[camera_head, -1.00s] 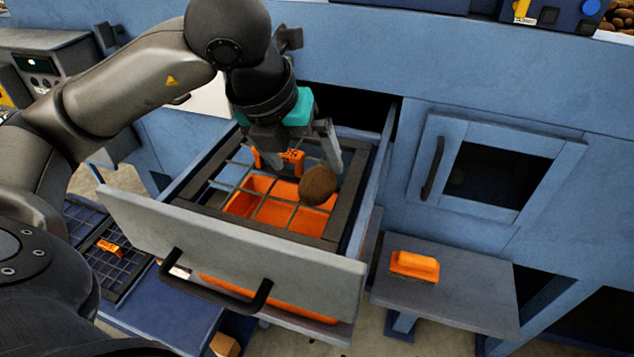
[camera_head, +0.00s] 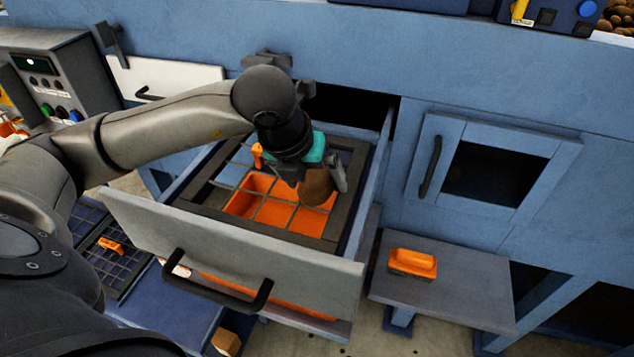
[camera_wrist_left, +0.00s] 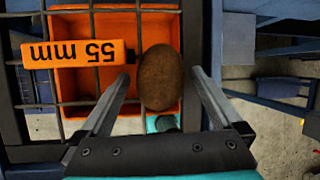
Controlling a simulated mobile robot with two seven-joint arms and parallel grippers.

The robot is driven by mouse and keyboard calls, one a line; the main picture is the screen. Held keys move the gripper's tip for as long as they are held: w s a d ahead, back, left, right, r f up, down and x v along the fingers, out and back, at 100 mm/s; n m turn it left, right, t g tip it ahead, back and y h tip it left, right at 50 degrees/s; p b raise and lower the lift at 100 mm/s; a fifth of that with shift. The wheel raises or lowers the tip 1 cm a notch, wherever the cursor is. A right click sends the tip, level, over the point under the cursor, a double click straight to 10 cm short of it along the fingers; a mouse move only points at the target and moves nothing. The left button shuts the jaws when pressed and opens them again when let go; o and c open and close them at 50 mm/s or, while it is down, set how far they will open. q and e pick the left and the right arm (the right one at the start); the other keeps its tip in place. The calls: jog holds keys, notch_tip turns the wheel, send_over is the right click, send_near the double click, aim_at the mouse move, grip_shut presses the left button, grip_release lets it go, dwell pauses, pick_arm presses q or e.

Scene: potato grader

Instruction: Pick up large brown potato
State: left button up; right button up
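The large brown potato (camera_head: 317,189) is on the grid of the open drawer, towards its right side. In the left wrist view the potato (camera_wrist_left: 160,82) lies between the two fingers, with a gap on each side. My left gripper (camera_head: 318,181) is above it, pointing down. It is open, its fingers (camera_wrist_left: 161,76) on either side of the potato and apart from it. The gripper hides the upper part of the potato in the head view. My right gripper is not in view.
The drawer (camera_head: 230,235) has a dark frame, a wire grid and an orange bin (camera_head: 275,216) beneath. An orange "55 mm" tag (camera_wrist_left: 78,53) lies beside the potato. A side shelf (camera_head: 460,290) holds an orange block (camera_head: 412,262). A blue machine wall (camera_head: 480,110) stands behind.

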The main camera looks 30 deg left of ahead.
pick_arm(q)
jog(key=shift+r, duration=0.15)
grip_shut()
dwell(0.5)
